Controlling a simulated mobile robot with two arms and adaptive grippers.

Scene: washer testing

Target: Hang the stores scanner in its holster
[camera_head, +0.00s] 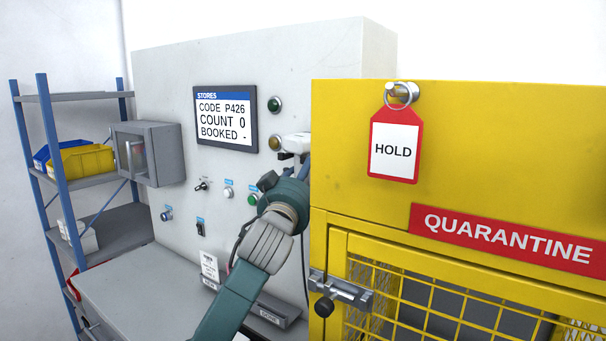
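A white device with dark parts below it, which looks like the stores scanner (294,143), is at the right side of the grey panel, beside the yellow cabinet's edge. My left arm reaches up from the bottom, and its wrist is just below the device. My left gripper (294,163) is mostly hidden behind the wrist and the device, so its fingers and any hold cannot be made out. I cannot make out a separate holster. The stores screen (225,119) reads CODE P426, COUNT 0, BOOKED -. My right gripper is not in view.
The yellow quarantine cabinet (450,205) with a red HOLD tag (395,146) fills the right and stands close to my wrist. A grey box (148,153), switches and lamps are on the panel. A blue shelf rack with bins (82,161) stands left. The counter (150,300) has bare space.

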